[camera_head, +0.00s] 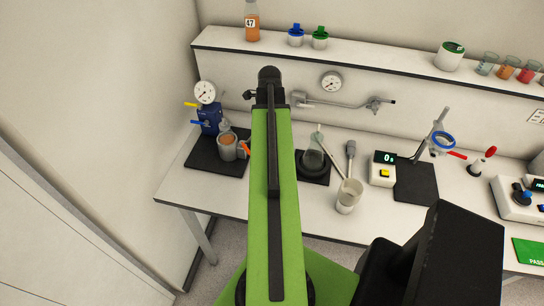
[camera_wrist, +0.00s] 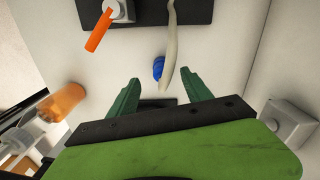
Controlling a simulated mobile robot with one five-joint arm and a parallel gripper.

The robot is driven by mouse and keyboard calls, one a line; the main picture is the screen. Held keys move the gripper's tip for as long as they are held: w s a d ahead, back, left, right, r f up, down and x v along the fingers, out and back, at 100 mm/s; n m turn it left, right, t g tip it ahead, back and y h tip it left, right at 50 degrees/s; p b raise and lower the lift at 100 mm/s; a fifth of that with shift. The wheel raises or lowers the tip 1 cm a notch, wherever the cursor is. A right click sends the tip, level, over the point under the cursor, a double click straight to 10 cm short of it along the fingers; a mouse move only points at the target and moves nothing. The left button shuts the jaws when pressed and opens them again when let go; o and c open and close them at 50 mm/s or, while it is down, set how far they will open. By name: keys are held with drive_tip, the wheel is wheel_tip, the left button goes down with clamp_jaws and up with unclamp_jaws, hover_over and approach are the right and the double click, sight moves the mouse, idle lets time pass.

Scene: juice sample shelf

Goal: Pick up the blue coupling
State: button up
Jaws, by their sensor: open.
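A small blue rounded piece, which looks like the blue coupling (camera_wrist: 158,68), shows in the wrist view beside a pale, slender curved piece (camera_wrist: 171,50). I cannot tell whether the two are joined. My gripper (camera_wrist: 160,80) is open, with its two green fingers apart. The blue piece lies between and slightly beyond the fingertips in the picture, and neither finger visibly touches it. In the head view my green arm covers the middle of the bench, and I cannot make out this blue piece or the fingers.
An orange lever (camera_wrist: 100,30) stands near a dark surface in the wrist view, with an orange container at left. In the head view, blue-topped (camera_head: 296,37) and green-topped (camera_head: 320,40) items stand on the shelf. A gauge unit (camera_head: 209,116) stands left of my arm.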

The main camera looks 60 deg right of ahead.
drive_tip(key=f+b, duration=0.4)
drive_tip(key=f, duration=0.1)
drive_tip(key=f+b, duration=0.2)
drive_tip(key=shift+s+d+f, duration=0.2)
drive_tip(key=shift+d+f, duration=0.05)
drive_tip(key=shift+f, duration=0.05)
drive_tip(key=shift+r, duration=0.15)
drive_tip(key=shift+c, duration=0.2)
clamp_jaws()
